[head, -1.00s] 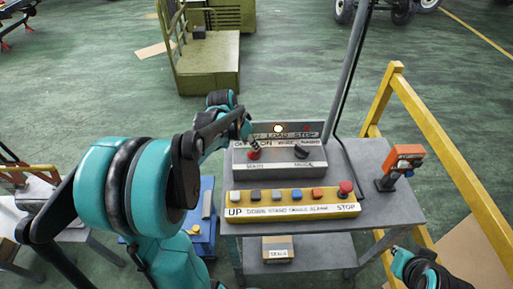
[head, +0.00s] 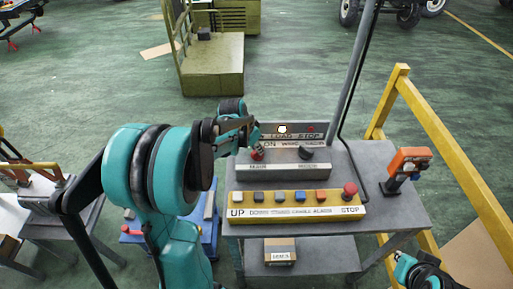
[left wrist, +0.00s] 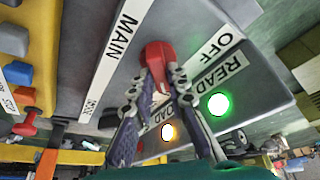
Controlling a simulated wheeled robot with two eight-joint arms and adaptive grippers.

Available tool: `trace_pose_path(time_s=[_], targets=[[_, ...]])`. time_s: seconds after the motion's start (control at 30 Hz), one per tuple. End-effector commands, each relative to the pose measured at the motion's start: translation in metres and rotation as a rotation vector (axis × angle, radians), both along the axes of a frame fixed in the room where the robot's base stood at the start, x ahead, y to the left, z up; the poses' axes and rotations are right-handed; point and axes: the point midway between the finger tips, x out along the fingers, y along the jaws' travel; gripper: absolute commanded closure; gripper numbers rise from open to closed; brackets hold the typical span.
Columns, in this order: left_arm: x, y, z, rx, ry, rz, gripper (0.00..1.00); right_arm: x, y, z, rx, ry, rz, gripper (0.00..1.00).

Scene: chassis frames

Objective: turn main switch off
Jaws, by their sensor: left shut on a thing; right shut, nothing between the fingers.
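The red main switch knob (head: 257,154) is on the sloped grey control box (head: 285,172), above the MAIN label. In the left wrist view the red knob (left wrist: 158,56) sits between the MAIN and OFF labels. My left gripper (head: 256,146) is at the knob, its fingers (left wrist: 160,82) shut on it from both sides. The fingers hide part of the knob, so its exact pointing is hard to tell. The green READY lamp (left wrist: 218,104) and the orange LOAD lamp (left wrist: 168,131) are lit. My right gripper (head: 432,276) is shut and empty at the lower right, partly cut off.
A black selector knob (head: 305,153) is right of the main switch. A yellow button box (head: 296,211) with a red STOP button (head: 350,190) lies in front. An orange device (head: 408,161) stands on the cart's right. A grey pole (head: 357,70) rises behind; a yellow rail (head: 440,150) borders the right.

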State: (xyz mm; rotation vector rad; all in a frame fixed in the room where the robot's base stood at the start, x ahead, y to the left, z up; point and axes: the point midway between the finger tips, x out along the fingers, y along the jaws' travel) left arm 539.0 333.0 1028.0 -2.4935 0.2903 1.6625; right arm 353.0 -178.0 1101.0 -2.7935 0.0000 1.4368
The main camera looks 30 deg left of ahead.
Motion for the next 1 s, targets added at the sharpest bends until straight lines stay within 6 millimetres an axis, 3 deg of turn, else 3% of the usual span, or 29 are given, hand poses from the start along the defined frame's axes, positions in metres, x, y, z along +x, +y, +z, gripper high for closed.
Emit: trace_pose_path(time_s=[0.37,1.0], targets=[[-0.0005,-0.001,-0.0004,0.0,0.002,0.115,1.0,-0.0001,0.0,0.0001,0.0,0.0,0.0,1.0],[0.0003,-0.0053,-0.001,0.0,0.003,0.691,1.0,0.0,0.0,-0.0007,0.0,0.0,0.0,1.0]])
